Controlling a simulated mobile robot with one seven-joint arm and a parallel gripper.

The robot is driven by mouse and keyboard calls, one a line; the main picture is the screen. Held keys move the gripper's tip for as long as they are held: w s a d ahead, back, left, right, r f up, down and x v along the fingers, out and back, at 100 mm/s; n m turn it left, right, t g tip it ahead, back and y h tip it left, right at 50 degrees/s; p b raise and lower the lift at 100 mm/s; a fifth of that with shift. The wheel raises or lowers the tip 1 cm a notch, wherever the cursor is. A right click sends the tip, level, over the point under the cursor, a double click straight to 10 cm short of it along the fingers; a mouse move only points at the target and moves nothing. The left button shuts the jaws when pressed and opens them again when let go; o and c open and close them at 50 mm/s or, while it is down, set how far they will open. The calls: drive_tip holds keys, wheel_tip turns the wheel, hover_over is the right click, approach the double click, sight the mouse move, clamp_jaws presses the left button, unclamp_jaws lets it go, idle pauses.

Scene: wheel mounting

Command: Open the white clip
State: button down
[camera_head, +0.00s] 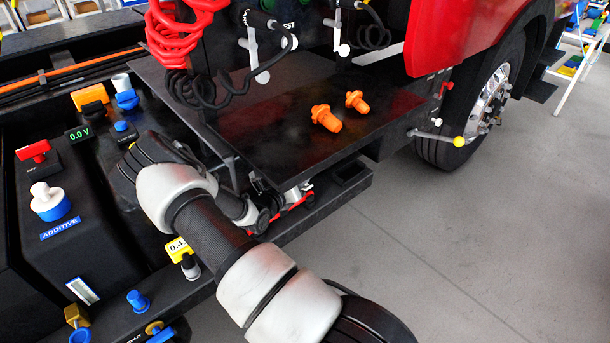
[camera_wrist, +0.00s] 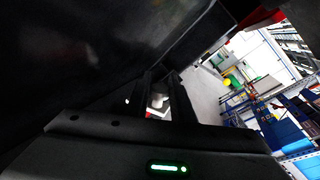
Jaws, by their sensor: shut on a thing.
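My gripper (camera_wrist: 160,90) is in the middle of the wrist view, its dark fingers close around a small whitish part (camera_wrist: 157,101), which appears to be the white clip. Shadow and the fingers hide most of it, and I cannot tell whether the clip is open. In the camera_head view my gripper (camera_head: 266,207) is low beneath the front edge of the dark platform, partly hidden by it. A red and white piece (camera_head: 297,199) shows just beside the gripper under the platform edge.
The dark platform (camera_head: 255,125) lies above my gripper and carries two orange plugs (camera_head: 326,118). Coiled red hoses (camera_head: 172,40) and white levers (camera_head: 254,47) hang behind it. A truck wheel (camera_head: 480,105) and a yellow-tipped rod (camera_head: 458,141) are at right. The grey floor is clear.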

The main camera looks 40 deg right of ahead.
drive_tip(key=shift+w+r+n+g+p, duration=0.1)
drive_tip(key=shift+w+n+g+p, duration=0.3)
drive_tip(key=shift+n, duration=0.3)
drive_tip(key=shift+w, duration=0.1)
drive_tip(key=c, duration=1.5)
unclamp_jaws()
drive_tip(key=shift+c, duration=0.2)
